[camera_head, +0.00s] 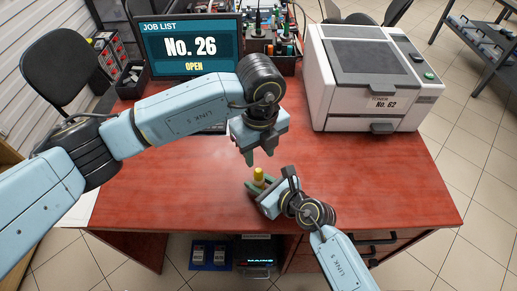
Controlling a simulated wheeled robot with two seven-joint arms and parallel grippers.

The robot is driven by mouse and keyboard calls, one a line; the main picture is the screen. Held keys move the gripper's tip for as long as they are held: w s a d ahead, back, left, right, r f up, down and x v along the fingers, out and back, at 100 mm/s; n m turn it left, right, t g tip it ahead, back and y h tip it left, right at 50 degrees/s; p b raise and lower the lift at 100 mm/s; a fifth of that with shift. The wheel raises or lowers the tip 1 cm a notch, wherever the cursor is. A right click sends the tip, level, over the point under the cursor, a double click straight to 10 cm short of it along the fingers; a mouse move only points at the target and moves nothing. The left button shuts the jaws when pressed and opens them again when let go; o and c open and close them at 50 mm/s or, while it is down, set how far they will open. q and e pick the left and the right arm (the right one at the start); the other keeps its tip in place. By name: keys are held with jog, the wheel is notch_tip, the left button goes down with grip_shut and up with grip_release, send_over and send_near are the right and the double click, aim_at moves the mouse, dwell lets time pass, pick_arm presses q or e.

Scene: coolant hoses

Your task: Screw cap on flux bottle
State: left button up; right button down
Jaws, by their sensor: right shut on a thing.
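The flux bottle (258,180) is a small yellow item standing upright near the front middle of the red desk. Its yellow top (258,172) shows; I cannot tell whether this is the cap or the bottle's own neck. My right gripper (259,186) is shut on the bottle from the right, and its jaws hide the lower part. My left gripper (259,159) points down just above the bottle, apart from it. Its two fingers are spread, with no object visible between them.
A monitor (190,45) reading "No. 26 OPEN" stands at the back left. A white printer (365,75) stands at the back right. Organisers with tools (270,40) stand at the back middle. The red desk (390,185) is clear at right and front left.

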aim_at(258, 170)
pick_arm(q)
jog(key=shift+a+n, duration=0.15)
jog(key=shift+n, duration=1.15)
jog(key=shift+f, duration=4)
jog(key=shift+c, duration=0.3)
grip_shut()
jog(key=m, duration=0.3)
jog(key=shift+w+m, duration=0.1)
jog(key=shift+m, duration=0.3)
jog(key=m, duration=0.3)
